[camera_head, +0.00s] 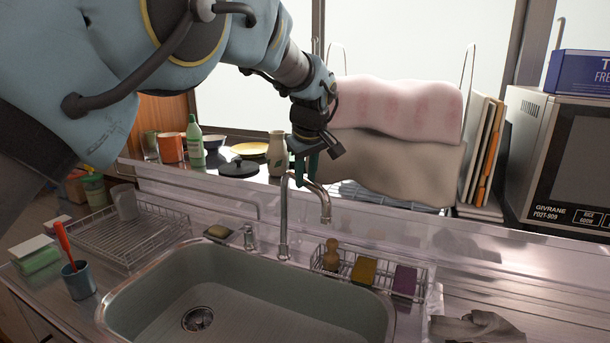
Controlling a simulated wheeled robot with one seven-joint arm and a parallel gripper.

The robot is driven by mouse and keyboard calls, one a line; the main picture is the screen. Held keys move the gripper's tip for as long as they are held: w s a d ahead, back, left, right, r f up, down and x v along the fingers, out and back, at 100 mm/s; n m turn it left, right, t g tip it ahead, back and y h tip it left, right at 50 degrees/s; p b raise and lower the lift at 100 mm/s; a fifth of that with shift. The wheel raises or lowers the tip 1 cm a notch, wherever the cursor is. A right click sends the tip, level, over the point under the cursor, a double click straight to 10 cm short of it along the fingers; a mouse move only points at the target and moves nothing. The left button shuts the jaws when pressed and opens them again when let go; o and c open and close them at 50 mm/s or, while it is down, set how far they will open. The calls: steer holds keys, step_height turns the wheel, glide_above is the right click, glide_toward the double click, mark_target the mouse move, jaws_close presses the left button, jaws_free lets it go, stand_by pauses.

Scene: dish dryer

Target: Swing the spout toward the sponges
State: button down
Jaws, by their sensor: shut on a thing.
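The metal spout (325,204) rises behind the sink, arches over and bends down, its tip pointing to the right and front. My gripper (306,180) is at the top of the spout's arch, pointing down, with its fingers closed around the pipe there; the exact contact is partly hidden. The sponges, one yellow-brown (364,271) and one purple (404,281), stand in a wire rack on the sink's right rear edge, beside a wooden-handled brush (331,255). The spout tip is above and behind the brush, left of the sponges.
The sink basin (150,290) is empty. Towels (400,165) hang behind on a rack, close to the gripper's right. A vase (276,155), a bottle (194,140) and bowls stand on the back ledge. A microwave (560,165) is at right, a dish rack (135,235) at left.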

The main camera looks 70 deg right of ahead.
steer(key=shift+s+d+r, duration=0.1)
steer(key=shift+d, duration=0.05)
steer(key=c, duration=0.7)
jaws_free()
steer(key=b+v, duration=0.3)
steer(key=v, duration=0.7)
steer(key=shift+s+a+r, duration=0.1)
steer(key=shift+a+r, duration=0.1)
steer(key=shift+r, duration=0.05)
